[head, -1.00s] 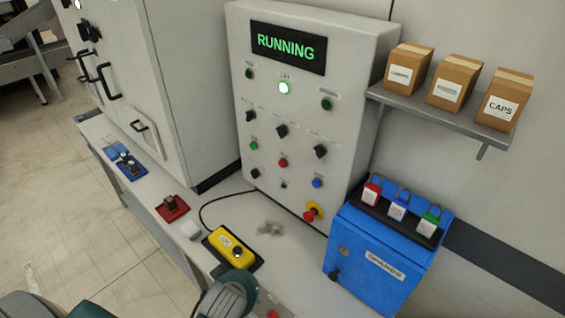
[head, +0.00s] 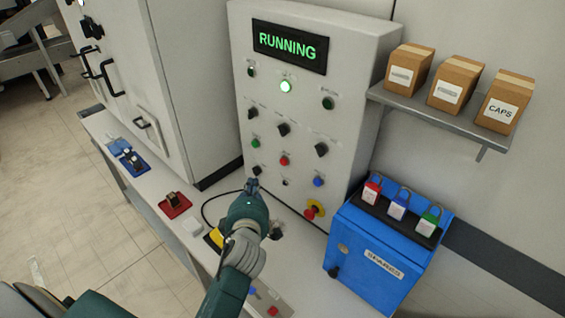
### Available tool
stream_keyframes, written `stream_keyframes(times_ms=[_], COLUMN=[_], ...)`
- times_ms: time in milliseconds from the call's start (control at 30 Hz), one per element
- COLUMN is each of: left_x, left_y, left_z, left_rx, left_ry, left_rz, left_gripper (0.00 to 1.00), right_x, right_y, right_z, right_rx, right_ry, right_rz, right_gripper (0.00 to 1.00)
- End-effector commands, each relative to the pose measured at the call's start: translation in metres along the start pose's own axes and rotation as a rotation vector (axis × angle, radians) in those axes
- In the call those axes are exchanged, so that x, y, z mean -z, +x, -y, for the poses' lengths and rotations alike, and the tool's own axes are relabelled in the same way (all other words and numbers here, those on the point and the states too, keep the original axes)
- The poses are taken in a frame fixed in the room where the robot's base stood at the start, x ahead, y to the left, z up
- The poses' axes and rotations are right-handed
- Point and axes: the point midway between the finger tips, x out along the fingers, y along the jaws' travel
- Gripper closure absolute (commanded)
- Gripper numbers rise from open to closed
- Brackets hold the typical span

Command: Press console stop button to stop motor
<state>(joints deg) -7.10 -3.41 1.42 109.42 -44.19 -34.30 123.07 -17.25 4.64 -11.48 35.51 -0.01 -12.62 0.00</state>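The grey console (head: 303,120) stands against the wall, with its display (head: 289,46) reading RUNNING in green. A red mushroom button on a yellow base (head: 314,210) sits at the lower right. My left gripper (head: 251,185) is in front of the panel's lower left, below the red button; its fingertips look close together. My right gripper is not in view.
A yellow pendant (head: 214,238) lies on the bench, mostly hidden behind my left arm. A blue SPARES box (head: 379,250) with padlocks stands right of the console. A shelf (head: 440,114) holds cartons. Red (head: 173,206) and blue (head: 130,161) trays lie at left.

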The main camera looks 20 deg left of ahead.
Motion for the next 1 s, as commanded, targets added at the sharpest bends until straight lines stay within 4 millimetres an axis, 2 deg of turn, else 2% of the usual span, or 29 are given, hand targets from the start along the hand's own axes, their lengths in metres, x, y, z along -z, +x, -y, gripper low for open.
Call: stream_keyframes(times_ms=[367,800,1000], left_x=[-0.005,-0.043,-0.055], left_y=[0.004,0.044,0.058], left_z=[-0.001,-0.017,-0.019], left_rx=[0.001,0.0,0.002], left_ry=[0.002,0.004,0.0], left_rz=[0.002,0.002,0.0], left_gripper=[1.0,1.0,1.0], right_x=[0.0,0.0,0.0], right_y=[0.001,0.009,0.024], right_z=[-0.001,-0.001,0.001], right_rx=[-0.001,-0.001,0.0], right_ry=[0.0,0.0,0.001], right_rz=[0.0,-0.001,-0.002], right_gripper=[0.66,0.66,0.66])
